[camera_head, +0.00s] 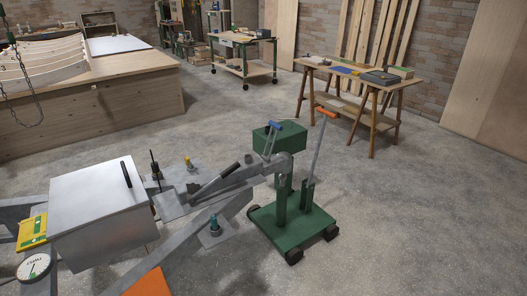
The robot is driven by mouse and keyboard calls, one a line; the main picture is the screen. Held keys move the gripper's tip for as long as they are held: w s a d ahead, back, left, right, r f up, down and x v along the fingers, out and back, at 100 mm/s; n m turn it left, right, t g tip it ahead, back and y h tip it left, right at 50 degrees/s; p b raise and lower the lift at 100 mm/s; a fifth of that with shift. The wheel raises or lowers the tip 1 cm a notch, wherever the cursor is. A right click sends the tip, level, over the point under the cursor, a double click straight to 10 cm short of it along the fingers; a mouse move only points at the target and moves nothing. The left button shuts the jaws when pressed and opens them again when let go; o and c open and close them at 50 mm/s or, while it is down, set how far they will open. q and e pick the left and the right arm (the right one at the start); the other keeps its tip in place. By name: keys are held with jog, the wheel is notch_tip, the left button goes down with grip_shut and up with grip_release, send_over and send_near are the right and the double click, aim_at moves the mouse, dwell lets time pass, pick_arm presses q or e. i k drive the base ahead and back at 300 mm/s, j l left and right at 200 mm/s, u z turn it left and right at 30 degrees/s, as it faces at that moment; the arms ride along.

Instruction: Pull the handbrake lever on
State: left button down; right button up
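The handbrake lever is most likely the grey bar with a black grip (229,170), near the middle of the view. It lies low along the trailer's grey drawbar (240,199), slanting up to the right toward the coupling head. The coupling head (279,163) has a blue handle (272,126) standing above it. Neither of my grippers shows in this view, and nothing is seen touching the lever.
A green wheeled stand (292,231) with an orange-topped handle (325,112) is under and beside the coupling. A grey metal box (98,205) sits left of the lever. A wooden table (348,78) is behind. The floor at right is clear.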

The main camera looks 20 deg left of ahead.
aim_at(190, 199)
jog(key=i+u, duration=0.15)
jog(key=i, duration=0.35)
jog(key=i+l+u, duration=0.15)
jog(key=i, duration=0.4)
